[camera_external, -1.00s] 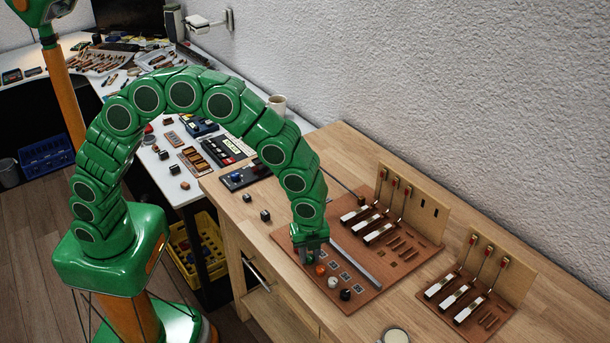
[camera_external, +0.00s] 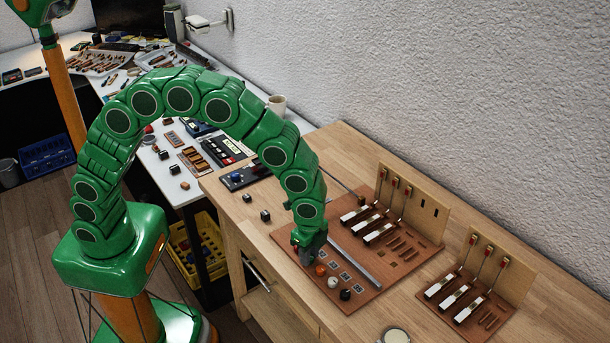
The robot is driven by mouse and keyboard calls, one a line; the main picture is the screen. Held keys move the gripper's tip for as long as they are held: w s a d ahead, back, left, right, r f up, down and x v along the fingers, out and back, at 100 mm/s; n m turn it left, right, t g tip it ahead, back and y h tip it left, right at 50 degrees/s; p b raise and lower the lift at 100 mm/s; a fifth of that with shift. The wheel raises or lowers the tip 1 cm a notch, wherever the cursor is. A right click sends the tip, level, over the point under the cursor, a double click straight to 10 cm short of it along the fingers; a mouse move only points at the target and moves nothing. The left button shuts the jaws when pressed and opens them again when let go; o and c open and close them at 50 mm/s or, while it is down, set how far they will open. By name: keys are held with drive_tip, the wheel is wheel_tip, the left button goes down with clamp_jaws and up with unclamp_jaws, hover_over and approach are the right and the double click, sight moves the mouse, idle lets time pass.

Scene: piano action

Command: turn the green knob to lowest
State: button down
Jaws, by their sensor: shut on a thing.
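My green arm reaches over the wooden bench and bends down to the brown panel (camera_external: 375,280). My gripper (camera_external: 306,261) points down at the far left end of a row of knobs on this panel. It is shut on the knob there, which the fingers and wrist hide almost fully; I take it to be the green knob, as no other green one shows. Beside it in the row are an orange knob (camera_external: 320,270), a white knob (camera_external: 333,282) and a black knob (camera_external: 345,295). The green knob's pointer and setting cannot be seen.
Small square plates (camera_external: 346,276) lie beside the knobs, and a long grey metal bar (camera_external: 356,264) runs behind them. Piano key models (camera_external: 380,225) stand behind, with a second key board (camera_external: 468,300) to the right.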

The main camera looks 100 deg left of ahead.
drive_tip(key=n, duration=0.5)
drive_tip(key=shift+n, duration=0.3)
drive_tip(key=n, duration=0.4)
drive_tip(key=shift+n, duration=0.4)
drive_tip(key=c, duration=0.9)
unclamp_jaws()
drive_tip(key=shift+r, duration=0.15)
wheel_tip(320, 180, up, 7)
drive_tip(key=shift+f, duration=0.1)
drive_tip(key=shift+r, duration=0.4)
